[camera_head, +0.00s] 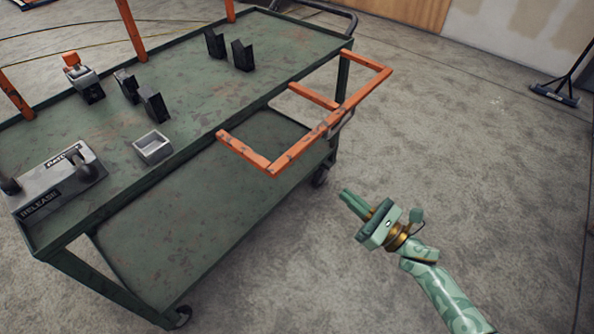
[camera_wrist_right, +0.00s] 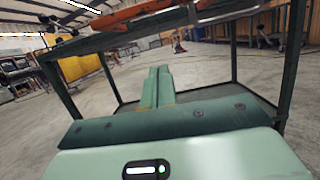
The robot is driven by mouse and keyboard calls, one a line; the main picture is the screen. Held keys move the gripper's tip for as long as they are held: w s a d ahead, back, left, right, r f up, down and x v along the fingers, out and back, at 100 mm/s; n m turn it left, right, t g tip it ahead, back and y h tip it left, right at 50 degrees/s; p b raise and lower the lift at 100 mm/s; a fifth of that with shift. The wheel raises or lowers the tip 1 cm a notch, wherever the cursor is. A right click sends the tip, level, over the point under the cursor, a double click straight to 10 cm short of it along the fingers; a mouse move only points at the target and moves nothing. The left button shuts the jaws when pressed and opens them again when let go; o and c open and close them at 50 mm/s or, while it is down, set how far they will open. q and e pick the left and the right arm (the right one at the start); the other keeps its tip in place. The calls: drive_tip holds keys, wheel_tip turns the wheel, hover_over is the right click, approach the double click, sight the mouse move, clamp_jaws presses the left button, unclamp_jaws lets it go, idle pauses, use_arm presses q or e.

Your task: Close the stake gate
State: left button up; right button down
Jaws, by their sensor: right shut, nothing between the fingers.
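The orange stake gate (camera_head: 307,142) is a worn frame of bars swung outward from the near side of the green cart (camera_head: 205,90), over the floor. A small metal handle (camera_head: 341,123) sits on its outer bar. In the right wrist view the gate's orange bar (camera_wrist_right: 140,12) and part of the metal handle (camera_wrist_right: 225,10) cross the top. My right gripper (camera_head: 345,194) is shut and empty, below and to the right of the gate in the head view, apart from it. In the right wrist view its fingers (camera_wrist_right: 157,86) are together. My left gripper is not in view.
On the cart top are a grey release box (camera_head: 58,185), a small grey tray (camera_head: 152,147), an orange-topped clamp (camera_head: 83,78) and several black blocks (camera_head: 242,55). Orange stakes (camera_head: 131,29) stand along the far side. The floor (camera_head: 460,150) to the right is open.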

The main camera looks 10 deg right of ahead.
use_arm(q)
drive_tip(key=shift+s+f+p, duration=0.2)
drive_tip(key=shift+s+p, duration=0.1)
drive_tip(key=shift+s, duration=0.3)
use_arm(e)
drive_tip(key=w+a+r, duration=0.6)
drive_tip(key=w+r, duration=0.1)
drive_tip(key=shift+w, duration=0.15)
